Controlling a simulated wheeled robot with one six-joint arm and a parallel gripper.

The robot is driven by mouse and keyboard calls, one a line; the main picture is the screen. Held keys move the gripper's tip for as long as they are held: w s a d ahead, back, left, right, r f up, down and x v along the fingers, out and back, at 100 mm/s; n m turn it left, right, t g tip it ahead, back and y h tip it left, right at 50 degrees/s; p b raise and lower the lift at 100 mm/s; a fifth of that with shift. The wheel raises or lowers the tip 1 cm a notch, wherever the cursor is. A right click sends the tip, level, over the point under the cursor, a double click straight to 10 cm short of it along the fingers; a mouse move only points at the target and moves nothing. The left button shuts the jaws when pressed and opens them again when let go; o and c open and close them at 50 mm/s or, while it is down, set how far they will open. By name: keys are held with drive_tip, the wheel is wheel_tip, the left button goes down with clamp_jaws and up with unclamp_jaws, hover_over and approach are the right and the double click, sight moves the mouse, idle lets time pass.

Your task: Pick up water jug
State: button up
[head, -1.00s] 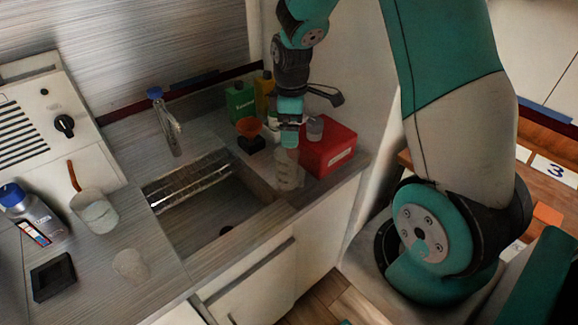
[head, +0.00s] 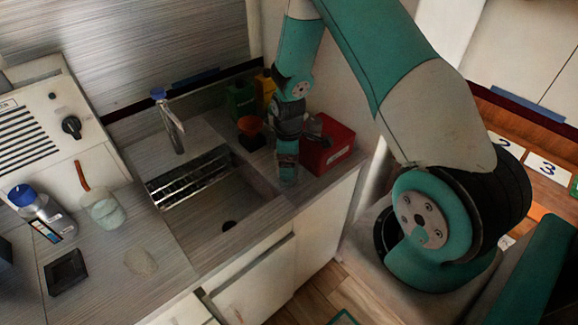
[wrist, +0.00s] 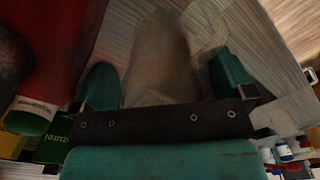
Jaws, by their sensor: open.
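The water jug appears to be the pale, translucent vessel (wrist: 157,55) between my fingers in the wrist view. A pale loop at its upper right looks like its handle. In the head view, the jug (head: 289,181) stands on the counter between the sink and the red box, mostly hidden by my gripper. My gripper (wrist: 165,82) is open, with one green finger on each side of the jug. I cannot tell whether either finger touches it. In the head view, my gripper (head: 287,160) points down over the jug.
The red box (head: 327,146) stands close on the right. An orange funnel-like thing (head: 250,125), a green container (head: 240,98) and a yellow one (head: 265,88) stand behind. The sink (head: 215,205) lies left, with its faucet (head: 172,125). A blue-capped bottle (head: 42,215) is far left.

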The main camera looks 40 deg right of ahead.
drive_tip(key=c, duration=1)
